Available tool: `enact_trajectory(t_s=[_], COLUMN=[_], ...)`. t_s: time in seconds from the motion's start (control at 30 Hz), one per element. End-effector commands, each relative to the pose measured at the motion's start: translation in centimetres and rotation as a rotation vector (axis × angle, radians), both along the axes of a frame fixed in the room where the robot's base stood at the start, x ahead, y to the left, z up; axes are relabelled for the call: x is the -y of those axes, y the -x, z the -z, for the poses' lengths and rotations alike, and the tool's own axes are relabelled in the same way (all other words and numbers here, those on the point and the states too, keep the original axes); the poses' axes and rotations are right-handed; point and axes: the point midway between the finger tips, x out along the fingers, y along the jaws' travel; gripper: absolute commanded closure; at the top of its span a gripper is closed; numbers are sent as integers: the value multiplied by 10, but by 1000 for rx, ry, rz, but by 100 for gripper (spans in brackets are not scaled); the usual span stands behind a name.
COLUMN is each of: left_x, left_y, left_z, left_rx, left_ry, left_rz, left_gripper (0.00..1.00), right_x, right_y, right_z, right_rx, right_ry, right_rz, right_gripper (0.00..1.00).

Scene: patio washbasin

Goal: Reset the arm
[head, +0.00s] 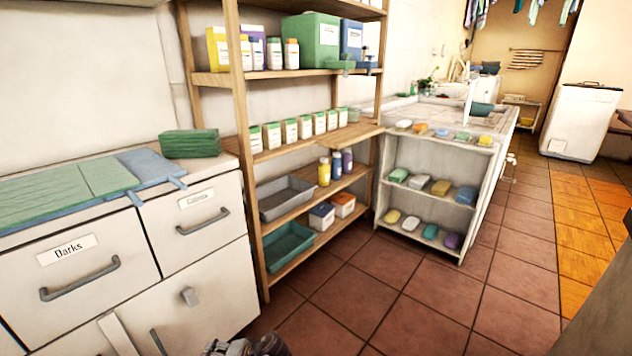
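Only the top of a grey and black mechanical part of mine (246,347) shows at the bottom edge, left of centre. It looks like part of my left gripper, but most of it is cut off by the frame. Its fingers cannot be made out, nor whether it holds anything. It appears in front of the floor beside the white cabinet's lower right corner. My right gripper is not in the head view.
A white cabinet (205,270) with drawers stands at left, with folded towels (190,144) on top. A wooden shelf unit (243,110) holds bottles and bins. A washbasin unit (391,160) holds soaps. The tiled floor (400,300) is clear. A dark surface (605,300) edges the right.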

Motion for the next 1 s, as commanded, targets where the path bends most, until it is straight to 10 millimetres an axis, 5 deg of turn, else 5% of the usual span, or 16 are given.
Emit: enact_trajectory(t_s=[0.47,1.0], left_x=[13,34], left_y=[70,138], left_z=[8,-34], left_rx=[-15,23], left_ry=[352,700], left_rz=[-18,26], left_gripper=[25,25], right_x=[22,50], right_y=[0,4], right_z=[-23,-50], right_rx=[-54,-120], right_ry=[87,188], right_rz=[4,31], right_gripper=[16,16])
